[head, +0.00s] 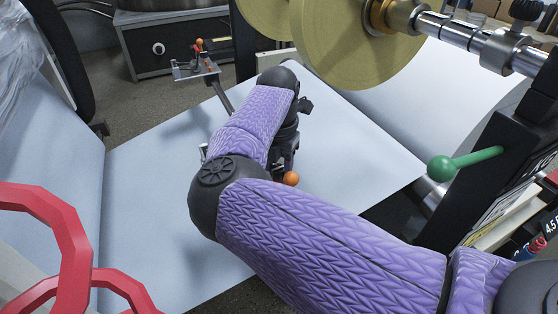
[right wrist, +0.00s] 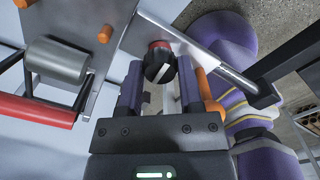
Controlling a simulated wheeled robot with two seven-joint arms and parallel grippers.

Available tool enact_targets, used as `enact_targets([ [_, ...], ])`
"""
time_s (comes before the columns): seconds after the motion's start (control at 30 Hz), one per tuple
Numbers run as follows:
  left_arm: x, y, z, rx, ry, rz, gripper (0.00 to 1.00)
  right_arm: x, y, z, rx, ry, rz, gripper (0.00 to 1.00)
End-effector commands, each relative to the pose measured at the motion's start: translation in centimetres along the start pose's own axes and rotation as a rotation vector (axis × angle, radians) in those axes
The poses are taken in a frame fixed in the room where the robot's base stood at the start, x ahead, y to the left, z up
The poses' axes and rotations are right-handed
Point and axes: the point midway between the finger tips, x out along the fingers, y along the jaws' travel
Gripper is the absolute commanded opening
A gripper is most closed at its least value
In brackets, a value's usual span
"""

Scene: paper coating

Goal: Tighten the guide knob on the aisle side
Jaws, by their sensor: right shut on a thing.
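The guide knob (right wrist: 160,66) is a small black knob with a red collar and a white mark, seen in the right wrist view. It sits between the two fingers of my right gripper (right wrist: 160,78), beside a metal plate and a silver bar. The gripper is shut on it, though the contact itself is hard to make out. In the head view my right gripper (head: 284,158) is over the pale paper web, mostly hidden by my purple arm. The knob is hidden there. My left gripper is not in view.
The pale paper web (head: 150,190) spreads below my arm. A yellow roll (head: 350,45) on a metal shaft is above it. A green-knobbed lever (head: 440,168) stands at right and a red handwheel (head: 70,240) at lower left. A metal roller (right wrist: 58,62) lies left of the knob.

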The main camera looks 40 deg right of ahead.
Motion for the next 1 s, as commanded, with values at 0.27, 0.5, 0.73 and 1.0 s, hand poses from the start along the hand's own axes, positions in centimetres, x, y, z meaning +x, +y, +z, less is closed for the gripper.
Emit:
enact_targets([
  [0.27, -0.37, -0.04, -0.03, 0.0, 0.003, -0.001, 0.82, -0.05, -0.01, -0.03, 0.144, 0.001, 0.0, 0.0],
  [0.5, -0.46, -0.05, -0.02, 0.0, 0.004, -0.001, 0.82, -0.01, -0.02, -0.01, 0.203, 0.0, 0.0, 0.0],
  [0.73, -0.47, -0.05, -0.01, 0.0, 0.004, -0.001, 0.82, 0.01, -0.02, -0.01, 0.216, 0.0, 0.0, 0.0],
  [1.0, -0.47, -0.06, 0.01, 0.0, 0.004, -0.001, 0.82, 0.01, -0.02, -0.01, 0.215, 0.0, 0.0, 0.48],
])
